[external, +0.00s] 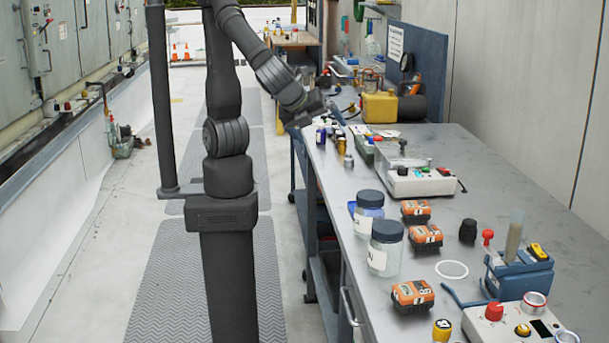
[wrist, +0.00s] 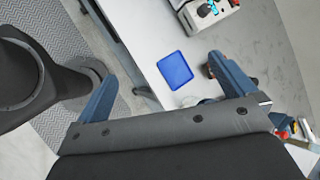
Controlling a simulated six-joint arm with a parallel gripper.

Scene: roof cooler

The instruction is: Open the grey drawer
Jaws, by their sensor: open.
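A grey drawer front (external: 345,288) with a pale bar handle (external: 350,308) shows under the near part of the workbench in the external view. Much of the bench's front face is turned away, and the drawer's full outline is hidden. I cannot make out the drawer clearly in the wrist view. My gripper (external: 318,113) is up near the bench's left edge, farther back than the handle and apart from it. In the wrist view my gripper (wrist: 162,68) has its two blue fingers wide apart, with nothing between them touching either finger.
The workbench top (external: 490,185) carries two jars (external: 386,248), several orange battery packs (external: 413,295) and a white control box (external: 418,182). A blue square (wrist: 175,70) lies on the bench in the wrist view. The matted aisle floor (external: 175,270) left of the bench is clear.

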